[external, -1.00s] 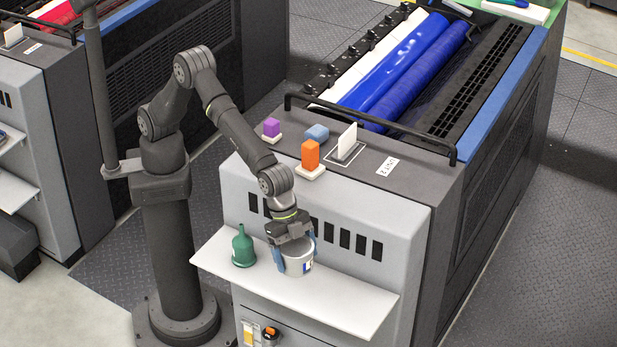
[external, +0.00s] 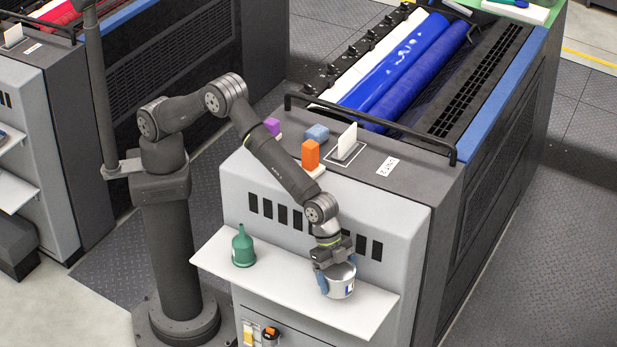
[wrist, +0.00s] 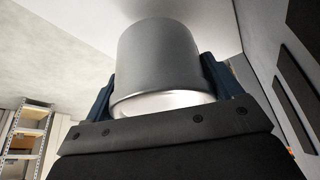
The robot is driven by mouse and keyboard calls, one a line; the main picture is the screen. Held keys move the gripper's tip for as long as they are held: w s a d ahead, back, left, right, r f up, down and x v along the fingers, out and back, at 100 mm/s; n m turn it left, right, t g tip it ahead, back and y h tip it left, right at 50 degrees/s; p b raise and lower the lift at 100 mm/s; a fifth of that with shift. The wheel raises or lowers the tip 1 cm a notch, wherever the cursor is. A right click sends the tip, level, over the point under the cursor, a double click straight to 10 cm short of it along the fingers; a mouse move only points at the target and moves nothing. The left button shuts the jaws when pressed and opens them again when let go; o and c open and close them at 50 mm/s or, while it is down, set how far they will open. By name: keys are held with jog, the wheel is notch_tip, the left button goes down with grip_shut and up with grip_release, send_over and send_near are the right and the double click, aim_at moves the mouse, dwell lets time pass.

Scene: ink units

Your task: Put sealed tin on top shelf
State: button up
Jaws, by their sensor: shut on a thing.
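The tin (external: 343,288), a grey cylinder with a pale top and a small dark blue mark on its side, is upright over the right part of the white top shelf (external: 270,277). My gripper (external: 338,280) is shut on it, with a blue finger on either side. In the wrist view the tin (wrist: 158,55) fills the space between the fingers, with the white shelf surface (wrist: 215,15) beyond it. I cannot tell whether its base touches the shelf.
A green funnel-shaped bottle (external: 243,248) stands at the shelf's left. The shelf's right end is clear.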

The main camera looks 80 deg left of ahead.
aim_at(337, 268)
jog(key=shift+f, duration=1.95)
jog(key=shift+f, duration=0.1)
jog(key=o, duration=1.2)
jog(key=shift+f, duration=0.1)
jog(key=v, duration=0.4)
jog(key=d+v, duration=0.1)
jog(key=v, duration=0.2)
jog(key=w+d+r+v, duration=0.1)
jog(key=v, duration=0.3)
jog(key=shift+r, duration=0.4)
jog(key=shift+f, duration=0.5)
jog(key=x, duration=0.3)
jog(key=a+x, duration=0.1)
jog(key=x, duration=0.3)
jog(key=s+a+f+x, duration=0.1)
jog(key=x, duration=0.3)
notch_tip(337, 268, up, 2)
jog(key=shift+r, duration=0.3)
